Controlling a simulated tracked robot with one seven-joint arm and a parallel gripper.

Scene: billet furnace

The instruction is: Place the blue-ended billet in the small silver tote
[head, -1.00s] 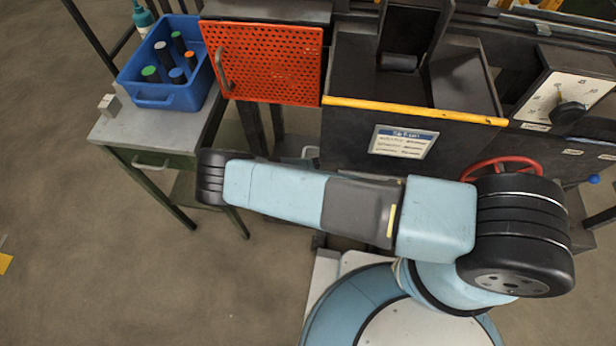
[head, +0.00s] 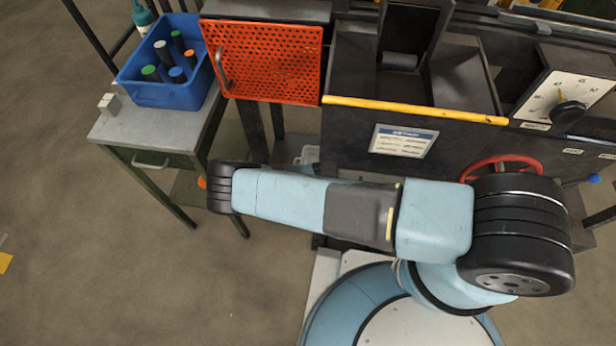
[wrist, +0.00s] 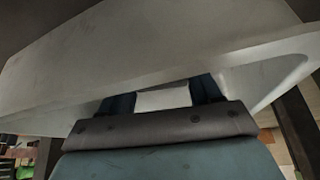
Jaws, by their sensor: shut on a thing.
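The blue-ended billet (head: 177,73) stands in the blue bin (head: 165,94) on the side table, among several billets with other end colours. A small pale grey container (head: 308,154), which looks like the small silver tote, shows partly above my forearm below the machine; the arm hides the rest. In the head view my gripper is hidden by my arm. In the wrist view my gripper (wrist: 162,98) has its dark fingers about a pale grey piece (wrist: 163,99). A large pale grey surface (wrist: 150,50) fills the view beyond it; I cannot tell whether both belong to the tote.
The side table (head: 150,124) holds the bin and a small pale block (head: 108,104). An orange perforated door (head: 265,60) with a handle hangs beside the dark furnace. A yellow-edged hopper, a dial (head: 568,90) and a red handwheel (head: 500,165) are right. The left floor is open.

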